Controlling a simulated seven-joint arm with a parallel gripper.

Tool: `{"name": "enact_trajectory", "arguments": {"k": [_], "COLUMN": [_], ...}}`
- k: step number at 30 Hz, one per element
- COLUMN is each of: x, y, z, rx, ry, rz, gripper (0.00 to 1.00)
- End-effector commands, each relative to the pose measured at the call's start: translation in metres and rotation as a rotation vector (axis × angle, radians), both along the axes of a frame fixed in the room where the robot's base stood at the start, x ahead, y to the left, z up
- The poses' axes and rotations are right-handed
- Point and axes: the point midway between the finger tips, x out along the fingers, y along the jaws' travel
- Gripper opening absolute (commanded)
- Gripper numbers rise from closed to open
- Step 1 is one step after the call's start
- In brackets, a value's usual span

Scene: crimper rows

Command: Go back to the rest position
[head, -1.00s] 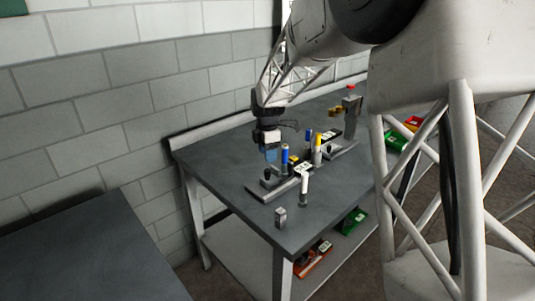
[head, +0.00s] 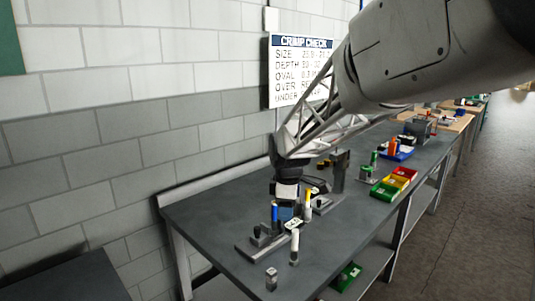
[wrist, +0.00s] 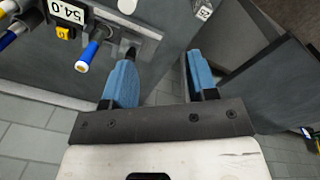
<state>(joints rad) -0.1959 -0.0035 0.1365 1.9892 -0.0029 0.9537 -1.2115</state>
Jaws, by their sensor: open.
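My gripper (head: 286,212) is over the grey workbench (head: 215,215) in the head view, with its blue fingers close to a blue-topped post. In the wrist view my gripper (wrist: 158,72) has its two blue fingers apart with nothing between them. A crimper fixture (head: 262,244) with a dark base stands below and left of the gripper. It also shows at the upper left of the wrist view, with a blue-and-white post (wrist: 88,54) and a "54.0" label (wrist: 67,11). Whether a finger touches the fixture, I cannot tell.
A white cylinder (head: 294,248) and a small grey block (head: 271,279) stand near the front edge. A yellow-topped post (head: 308,205) is right of the gripper. A wall (head: 90,150) runs behind; the bench's left part is bare.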

Motion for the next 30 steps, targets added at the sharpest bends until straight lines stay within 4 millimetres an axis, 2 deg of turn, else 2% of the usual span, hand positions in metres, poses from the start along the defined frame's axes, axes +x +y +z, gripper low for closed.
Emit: {"name": "enact_trajectory", "arguments": {"k": [6,16,30], "x": [-0.047,-0.119,-0.224], "y": [-0.027,-0.062,-0.101], "z": [0.019,0.036,0.040], "rx": [0.017,0.046,0.101], "ry": [-0.022,-0.052,-0.093], "rz": [-0.190,-0.478,-0.886], "gripper": [0.53,0.53,0.53]}}
